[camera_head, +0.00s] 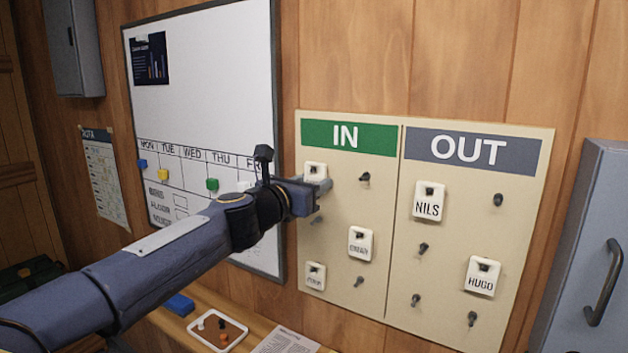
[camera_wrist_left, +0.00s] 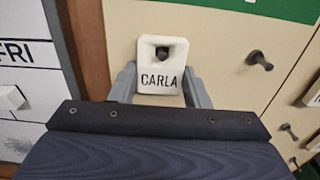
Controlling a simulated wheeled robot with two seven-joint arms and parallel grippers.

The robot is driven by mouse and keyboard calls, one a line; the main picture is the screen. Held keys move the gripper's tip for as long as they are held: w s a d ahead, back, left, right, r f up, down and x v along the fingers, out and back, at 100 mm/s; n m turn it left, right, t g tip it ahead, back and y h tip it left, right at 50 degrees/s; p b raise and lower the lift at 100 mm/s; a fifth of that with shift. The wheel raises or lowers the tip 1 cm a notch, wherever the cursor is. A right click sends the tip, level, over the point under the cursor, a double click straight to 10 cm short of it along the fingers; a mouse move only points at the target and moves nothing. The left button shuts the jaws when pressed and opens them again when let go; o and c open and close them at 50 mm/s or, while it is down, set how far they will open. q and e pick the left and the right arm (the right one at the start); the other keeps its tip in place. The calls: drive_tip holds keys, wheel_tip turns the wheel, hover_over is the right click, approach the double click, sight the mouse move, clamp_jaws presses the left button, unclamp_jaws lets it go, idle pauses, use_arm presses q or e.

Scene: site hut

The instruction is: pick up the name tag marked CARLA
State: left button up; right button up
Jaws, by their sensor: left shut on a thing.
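The white name tag marked CARLA (camera_wrist_left: 162,78) hangs on a dark peg at the top left of the IN side of the board, seen close up in the left wrist view. In the head view its upper part (camera_head: 315,169) shows above my gripper. My left gripper (camera_head: 318,188) is shut on the tag, with a grey finger on each side of its lower part (camera_wrist_left: 160,92). The peg still pokes through the tag's hole. My right gripper does not show.
The board (camera_head: 400,135) has IN and OUT halves with several bare pegs. Tags NILS (camera_head: 428,203) and HUGO (camera_head: 482,278) hang under OUT; two more tags hang under IN. A whiteboard (camera_head: 210,90) is at left, a grey cabinet (camera_head: 590,250) at right.

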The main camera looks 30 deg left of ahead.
use_arm(q)
drive_tip(key=shift+s+r, duration=0.1)
drive_tip(key=shift+r, duration=0.05)
idle(0.3)
drive_tip(key=s+p, duration=0.1)
drive_tip(key=s, duration=0.5)
drive_tip(key=shift+s+a, duration=0.25)
drive_tip(key=shift+s, duration=0.15)
idle(0.5)
